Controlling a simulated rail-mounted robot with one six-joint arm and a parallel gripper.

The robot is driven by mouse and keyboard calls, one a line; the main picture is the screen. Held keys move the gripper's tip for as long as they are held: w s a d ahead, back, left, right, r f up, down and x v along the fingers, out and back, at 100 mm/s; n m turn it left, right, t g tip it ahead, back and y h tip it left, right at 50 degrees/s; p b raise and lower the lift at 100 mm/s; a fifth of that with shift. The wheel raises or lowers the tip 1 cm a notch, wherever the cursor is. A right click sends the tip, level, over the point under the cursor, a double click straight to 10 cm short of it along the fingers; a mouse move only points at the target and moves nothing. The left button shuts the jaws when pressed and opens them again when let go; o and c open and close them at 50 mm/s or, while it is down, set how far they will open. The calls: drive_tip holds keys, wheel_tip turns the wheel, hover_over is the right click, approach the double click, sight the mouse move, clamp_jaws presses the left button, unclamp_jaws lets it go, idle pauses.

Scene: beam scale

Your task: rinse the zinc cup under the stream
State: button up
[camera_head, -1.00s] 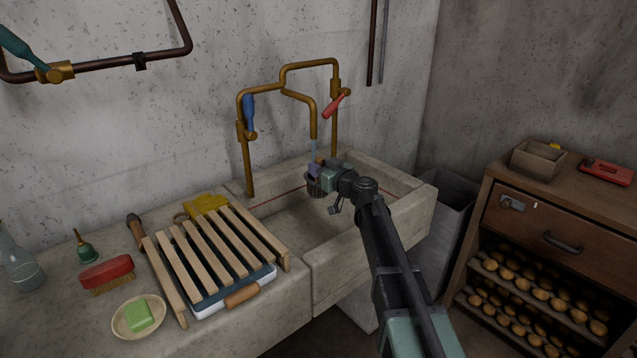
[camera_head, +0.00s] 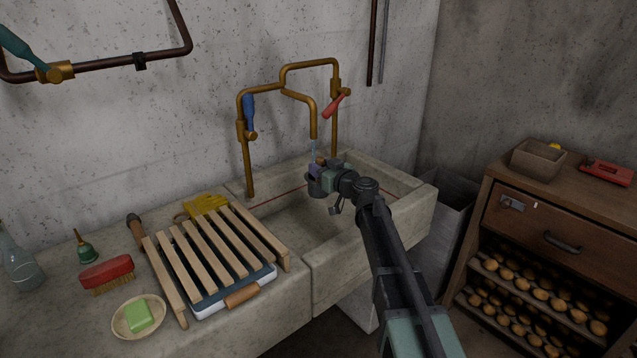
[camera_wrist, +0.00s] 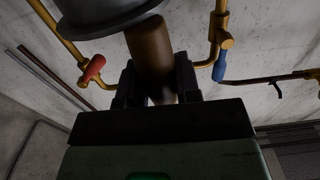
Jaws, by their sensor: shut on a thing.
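The zinc cup (camera_head: 314,186) is grey and hangs over the stone sink, below the brass spout (camera_head: 313,131). A thin pale-blue stream (camera_head: 314,149) falls from the spout towards the cup. Whether it enters the cup or runs down its outside is hard to tell. My gripper (camera_head: 323,169) is shut on the cup's brown handle (camera_wrist: 150,45). In the wrist view the handle sits between my dark fingers (camera_wrist: 157,78), with the cup's grey body (camera_wrist: 110,12) beyond it, cut off by the top edge. My gripper hides part of the cup in the head view.
The stone sink (camera_head: 350,235) surrounds the cup, with its front wall under my arm. Blue (camera_head: 249,113) and red (camera_head: 334,106) tap levers flank the spout. A slatted wooden rack (camera_head: 213,255) stands left of the sink. A wooden cabinet (camera_head: 535,225) is at the right.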

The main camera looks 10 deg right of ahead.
drive_tip(key=v, duration=1.4)
drive_tip(key=shift+s, duration=0.45)
drive_tip(key=shift+d+r, duration=0.1)
drive_tip(key=shift+r, duration=0.05)
